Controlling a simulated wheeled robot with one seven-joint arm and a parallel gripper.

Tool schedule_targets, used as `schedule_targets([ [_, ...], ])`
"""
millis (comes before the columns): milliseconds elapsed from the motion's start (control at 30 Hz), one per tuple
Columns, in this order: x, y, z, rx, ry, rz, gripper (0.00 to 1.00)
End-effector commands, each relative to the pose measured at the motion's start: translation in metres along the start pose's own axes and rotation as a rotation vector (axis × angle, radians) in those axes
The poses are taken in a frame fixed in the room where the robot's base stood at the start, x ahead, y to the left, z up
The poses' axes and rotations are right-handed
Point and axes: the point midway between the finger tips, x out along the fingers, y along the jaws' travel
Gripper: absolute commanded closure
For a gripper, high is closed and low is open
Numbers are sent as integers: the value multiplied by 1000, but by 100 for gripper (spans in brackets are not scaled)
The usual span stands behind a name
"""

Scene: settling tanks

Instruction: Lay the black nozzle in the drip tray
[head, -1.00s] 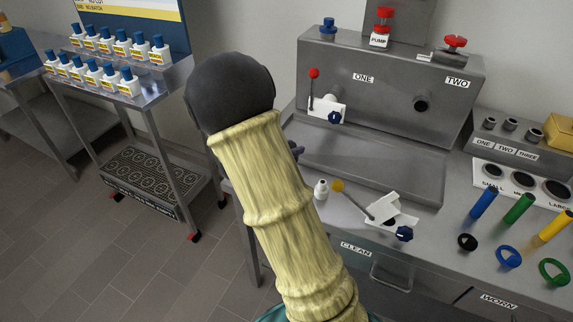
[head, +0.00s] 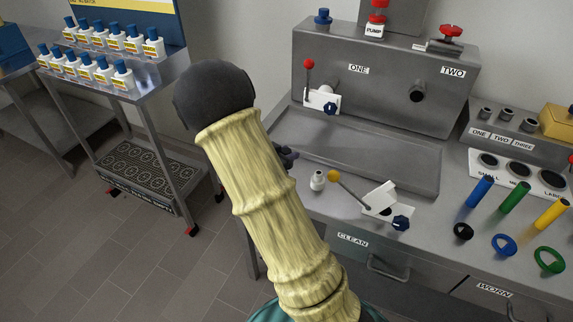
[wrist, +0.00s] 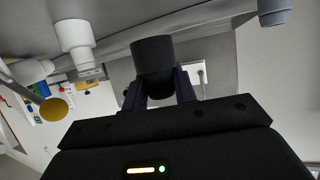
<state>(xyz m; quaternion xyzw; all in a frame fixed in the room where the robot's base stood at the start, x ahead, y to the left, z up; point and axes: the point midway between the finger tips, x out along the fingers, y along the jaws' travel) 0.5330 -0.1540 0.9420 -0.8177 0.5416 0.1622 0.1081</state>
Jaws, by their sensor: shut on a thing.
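The black nozzle (wrist: 152,65) is held between the fingers of my gripper (wrist: 160,88) in the wrist view. In the head view my gripper (head: 287,156) shows only as a small dark part beside the arm, near the left end of the shallow steel tray (head: 370,158) below outlets ONE and TWO. I take this to be the drip tray. My arm hides the nozzle there. Whether the nozzle touches a surface cannot be told.
A small white fitting (head: 318,180) stands on the counter just in front of the tray, beside a yellow-knobbed lever (head: 345,185) on a white plate. A red-knobbed lever (head: 308,80) stands at outlet ONE. Coloured tubes and rings occupy the right counter.

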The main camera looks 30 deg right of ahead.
Motion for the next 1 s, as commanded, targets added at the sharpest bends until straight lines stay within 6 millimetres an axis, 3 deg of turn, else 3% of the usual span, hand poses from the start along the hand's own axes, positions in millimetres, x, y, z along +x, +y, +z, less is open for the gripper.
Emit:
schedule_targets([
  [300, 15, 0, 37, -5, -1, 0, 95],
  [700, 18, 0, 43, -2, 0, 0, 95],
  [733, 18, 0, 43, -1, -1, 0, 70],
  [833, 18, 0, 43, -1, -1, 0, 51],
  [1000, 18, 0, 43, -1, -1, 0, 51],
])
